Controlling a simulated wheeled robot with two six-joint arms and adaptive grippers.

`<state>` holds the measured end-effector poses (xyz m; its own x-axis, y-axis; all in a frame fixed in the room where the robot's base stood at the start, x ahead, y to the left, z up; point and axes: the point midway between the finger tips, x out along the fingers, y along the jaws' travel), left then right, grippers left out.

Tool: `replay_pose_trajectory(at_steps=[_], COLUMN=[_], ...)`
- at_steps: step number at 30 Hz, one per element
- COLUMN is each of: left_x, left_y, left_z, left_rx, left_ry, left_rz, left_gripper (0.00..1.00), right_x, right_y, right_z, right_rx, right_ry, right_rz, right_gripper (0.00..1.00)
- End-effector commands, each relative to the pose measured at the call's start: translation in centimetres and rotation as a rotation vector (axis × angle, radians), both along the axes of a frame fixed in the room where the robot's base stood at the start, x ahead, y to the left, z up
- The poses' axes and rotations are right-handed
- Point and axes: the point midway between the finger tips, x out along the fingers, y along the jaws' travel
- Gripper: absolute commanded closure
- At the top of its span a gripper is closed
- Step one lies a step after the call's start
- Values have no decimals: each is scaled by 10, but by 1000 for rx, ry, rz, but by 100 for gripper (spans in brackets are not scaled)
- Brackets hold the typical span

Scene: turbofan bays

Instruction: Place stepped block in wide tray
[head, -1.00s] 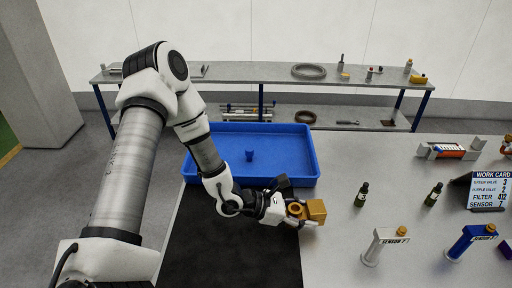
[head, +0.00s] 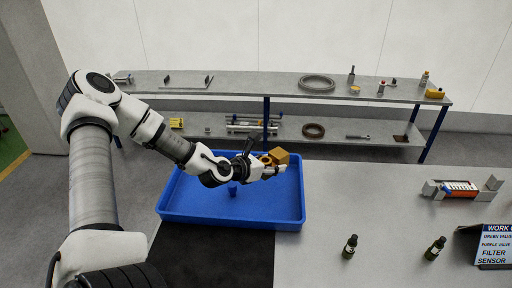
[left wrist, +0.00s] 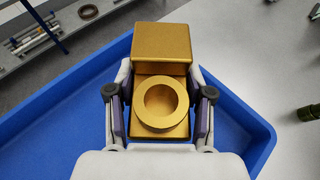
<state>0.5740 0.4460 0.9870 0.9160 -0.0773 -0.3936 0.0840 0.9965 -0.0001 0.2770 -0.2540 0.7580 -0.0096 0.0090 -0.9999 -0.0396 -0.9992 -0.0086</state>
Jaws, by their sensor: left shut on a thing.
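The stepped block (head: 279,156) is gold, with a raised cube at one end and a round ring on its lower step. It also shows in the left wrist view (left wrist: 161,46), between the two fingers. My left gripper (head: 272,167) is shut on the block and holds it over the right part of the wide tray (head: 290,213). The blue wide tray lies on the table, and its rim shows below the block in the left wrist view (left wrist: 258,128). My right gripper is not in view.
A dark mat (head: 210,258) lies in front of the tray. Two dark bottles (head: 350,247) stand to the right, near a work card (head: 492,245) and a grey holder with an orange cylinder (head: 461,189). A long shelf (head: 250,90) stands behind.

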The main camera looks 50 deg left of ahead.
Motion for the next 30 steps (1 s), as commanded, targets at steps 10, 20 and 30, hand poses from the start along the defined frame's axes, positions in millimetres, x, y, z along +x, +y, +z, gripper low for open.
replay_pose_trajectory(at_steps=[10, 20, 30], left_x=[-1, -1, -1], left_y=[0, 0, 0], left_z=[-65, -101, -103], left_rx=[3, 0, 0], left_ry=[1, -1, 0], left_rz=[-1, -1, -1], left_gripper=[100, 100, 27], right_x=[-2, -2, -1], right_y=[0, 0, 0], right_z=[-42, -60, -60], right_rx=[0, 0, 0], right_ry=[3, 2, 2], right_rz=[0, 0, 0], right_gripper=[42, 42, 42])
